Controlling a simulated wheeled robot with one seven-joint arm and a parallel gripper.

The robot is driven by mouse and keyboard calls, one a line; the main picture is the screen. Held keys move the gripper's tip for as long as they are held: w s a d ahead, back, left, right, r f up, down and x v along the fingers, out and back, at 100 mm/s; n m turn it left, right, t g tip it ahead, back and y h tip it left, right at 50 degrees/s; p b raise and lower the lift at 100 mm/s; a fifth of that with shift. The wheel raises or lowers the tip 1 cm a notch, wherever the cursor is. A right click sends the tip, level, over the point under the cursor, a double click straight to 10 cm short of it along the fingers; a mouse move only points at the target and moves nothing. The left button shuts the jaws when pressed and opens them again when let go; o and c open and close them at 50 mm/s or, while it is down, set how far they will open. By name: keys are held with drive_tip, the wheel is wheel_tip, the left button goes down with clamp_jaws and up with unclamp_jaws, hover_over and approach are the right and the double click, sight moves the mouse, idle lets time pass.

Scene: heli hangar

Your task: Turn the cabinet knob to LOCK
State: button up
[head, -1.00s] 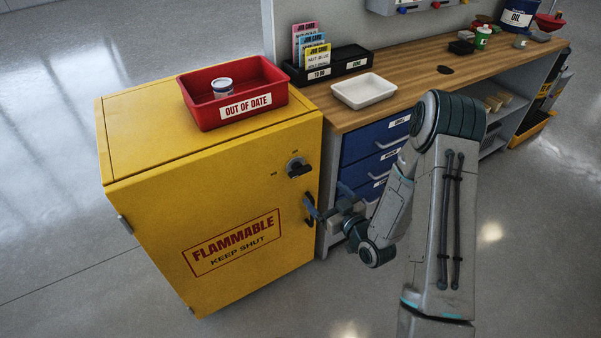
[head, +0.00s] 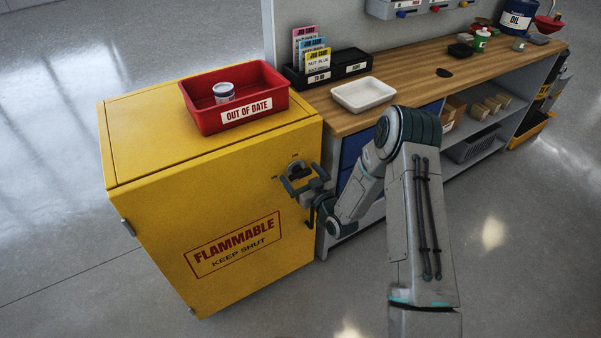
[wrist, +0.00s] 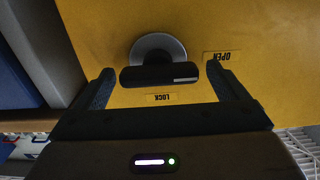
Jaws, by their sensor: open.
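The cabinet knob (head: 295,167) is on the front of the yellow cabinet (head: 150,215), near its upper right corner, partly hidden by my gripper. In the wrist view the knob's dark bar (wrist: 160,76) lies level across a grey disc, with a white line on its right half, toward the OPEN label (wrist: 222,57). The LOCK label (wrist: 163,97) reads upside down below the bar. My gripper (head: 301,184) is open in front of the knob. In the wrist view its fingers stand at either end of the bar, apart from it as far as I can tell.
A dark door handle (head: 308,200) sits just below my gripper. A red OUT OF DATE bin (head: 208,120) with a small can (head: 224,93) stands on the cabinet. A wooden workbench (head: 425,88) with a white tray (head: 364,94) adjoins on the right. The floor in front is clear.

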drive_tip(key=shift+w+a, duration=0.25)
drive_tip(key=shift+w, duration=0.15)
drive_tip(key=shift+c, duration=0.3)
drive_tip(key=c, duration=0.9)
